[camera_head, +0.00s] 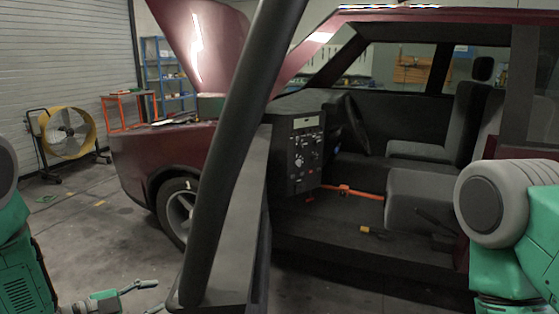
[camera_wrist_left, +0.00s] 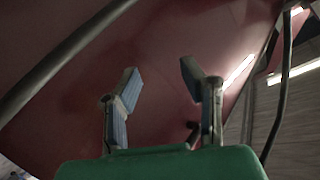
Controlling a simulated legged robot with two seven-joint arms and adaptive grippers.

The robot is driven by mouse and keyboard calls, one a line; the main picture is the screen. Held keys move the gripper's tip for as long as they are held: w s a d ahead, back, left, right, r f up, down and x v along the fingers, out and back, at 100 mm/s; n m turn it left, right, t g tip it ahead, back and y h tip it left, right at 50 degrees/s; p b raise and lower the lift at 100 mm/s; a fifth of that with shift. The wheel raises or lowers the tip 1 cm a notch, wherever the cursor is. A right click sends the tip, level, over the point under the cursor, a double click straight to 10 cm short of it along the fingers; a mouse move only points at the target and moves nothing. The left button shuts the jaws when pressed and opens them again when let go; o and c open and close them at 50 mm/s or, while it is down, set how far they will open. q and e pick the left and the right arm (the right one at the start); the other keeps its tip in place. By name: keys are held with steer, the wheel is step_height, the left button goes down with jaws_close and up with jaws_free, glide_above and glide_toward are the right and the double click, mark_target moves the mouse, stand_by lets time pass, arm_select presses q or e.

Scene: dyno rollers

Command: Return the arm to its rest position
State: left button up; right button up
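My left gripper (camera_head: 156,296) shows low at the left in the head view, above the floor, apart from the dark red car (camera_head: 140,160). In the left wrist view its two blue-padded fingers (camera_wrist_left: 160,84) stand apart with nothing between them. A dark red surface fills much of that view behind the fingers. The left arm's green and grey links show at the left edge of the head view. The right arm's green and grey links show at the right edge; its gripper is out of the frame.
A thick black bar (camera_head: 232,150) rises in front of me, beside a black control panel (camera_head: 306,152). The car's side is open, showing seats (camera_head: 425,205) and an orange bar (camera_head: 345,190). A yellow fan (camera_head: 68,132) stands far left. Floor near the left gripper looks clear.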

arm_select(q)
steer(key=s+d+f+n+g+y, duration=0.2)
steer(key=s+d+f+n+y, duration=0.25)
steer(key=s+f+n, duration=0.4)
steer(key=s+a+f+n+g+y, duration=0.1)
steer(key=s+f+n+g+y, duration=0.1)
steer(key=s, duration=1)
steer(key=s+a+f+n+g+y, duration=0.1)
steer(key=s+f+n+g+y, duration=0.2)
steer(key=s, duration=1)
steer(key=n+g, duration=0.2)
steer(key=g, duration=0.1)
steer(key=shift+s+a+f, duration=0.2)
steer(key=shift+s+f, duration=0.1)
steer(key=shift+d+y, duration=0.1)
steer(key=shift+y, duration=0.15)
steer(key=shift+d+r, duration=0.15)
steer(key=shift+d, duration=0.15)
